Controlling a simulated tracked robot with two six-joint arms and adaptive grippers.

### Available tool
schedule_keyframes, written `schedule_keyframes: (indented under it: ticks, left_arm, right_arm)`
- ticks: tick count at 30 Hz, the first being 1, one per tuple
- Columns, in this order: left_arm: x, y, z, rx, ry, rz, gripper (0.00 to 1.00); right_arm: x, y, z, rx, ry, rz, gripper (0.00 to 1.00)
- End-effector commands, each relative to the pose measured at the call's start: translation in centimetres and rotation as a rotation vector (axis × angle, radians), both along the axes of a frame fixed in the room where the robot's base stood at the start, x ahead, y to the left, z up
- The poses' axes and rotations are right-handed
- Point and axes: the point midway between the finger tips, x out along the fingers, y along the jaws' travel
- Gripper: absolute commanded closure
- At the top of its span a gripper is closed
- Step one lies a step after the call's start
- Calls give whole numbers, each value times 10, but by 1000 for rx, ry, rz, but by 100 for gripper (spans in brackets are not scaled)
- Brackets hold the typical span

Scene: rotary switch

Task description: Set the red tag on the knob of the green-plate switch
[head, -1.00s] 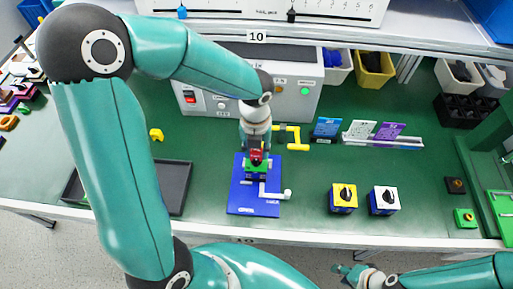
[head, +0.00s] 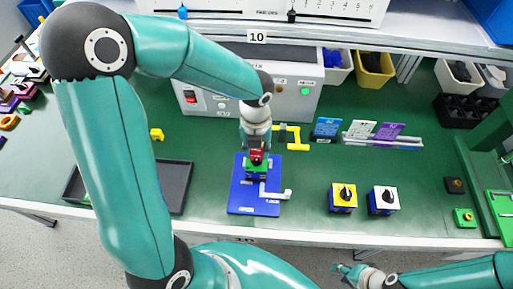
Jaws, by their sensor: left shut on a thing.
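My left gripper (head: 256,150) reaches down from above and is shut on the red tag (head: 257,157). The tag is at the top of the green-plate switch (head: 256,173), which sits on a blue base plate (head: 250,209). The gripper and tag cover the knob, so I cannot tell whether the tag touches it or how it sits on it. My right gripper (head: 343,271) is at the bottom edge, off the front of the bench, and its fingers are too small to judge.
A yellow-plate switch (head: 343,194) and a white-plate switch (head: 384,198) stand to the right. A yellow handle (head: 298,141) is just behind the base plate, with a grey control box (head: 210,103) at the back. A dark tray (head: 175,187) lies left. The bench (head: 410,165) is clear around the right switches.

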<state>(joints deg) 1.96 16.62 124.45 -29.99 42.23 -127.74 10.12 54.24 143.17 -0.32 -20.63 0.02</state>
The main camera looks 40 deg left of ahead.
Motion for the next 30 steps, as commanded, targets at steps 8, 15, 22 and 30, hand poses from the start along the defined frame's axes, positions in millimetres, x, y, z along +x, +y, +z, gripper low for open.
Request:
schedule_keyframes:
  ticks: [8, 15, 22, 30]
  left_arm:
    - [0, 0, 0, 0, 0, 0, 86]
    - [0, 0, -2, 0, 0, 0, 86]
    - [0, 0, -8, 0, 0, 0, 86]
    - [0, 0, -15, 0, 0, 0, 86]
  right_arm:
    - [0, 0, 2, 0, 0, 0, 62]
    - [0, 0, 0, 0, 0, 0, 62]
    - [0, 0, -5, 0, 0, 0, 62]
    - [0, 0, -9, 0, 0, 0, 62]
